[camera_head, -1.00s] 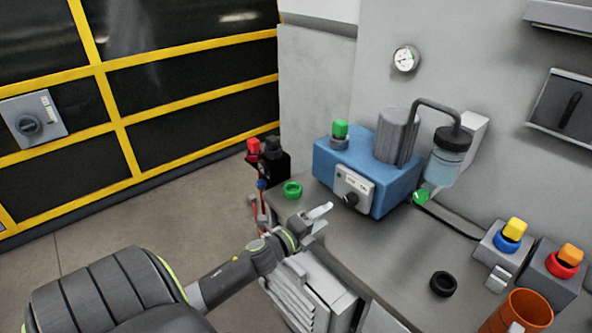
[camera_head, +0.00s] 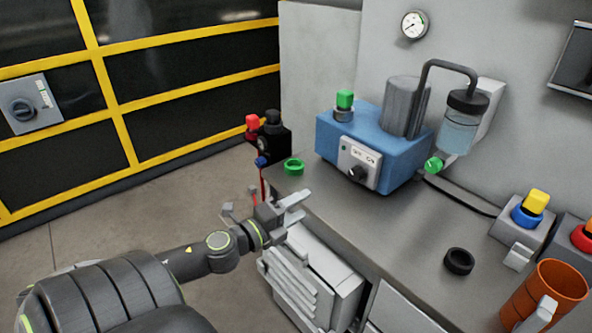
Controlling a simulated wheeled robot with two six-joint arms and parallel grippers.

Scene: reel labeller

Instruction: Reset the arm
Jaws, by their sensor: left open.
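My left arm comes in from the lower left. Its gripper (camera_head: 290,205) is open and empty, with its fingers near the left front edge of the grey bench (camera_head: 385,228). A green ring (camera_head: 293,166) lies on the bench corner just beyond the fingers, apart from them. A blue machine (camera_head: 372,148) with a grey motor and a clear jar (camera_head: 459,130) stands behind it.
A black ring (camera_head: 459,261) and an orange cup (camera_head: 547,293) are at the bench's right. A box with a yellow-and-blue button (camera_head: 530,210) stands behind them. A yellow-framed dark fence (camera_head: 180,92) is at the left. The middle of the bench top is clear.

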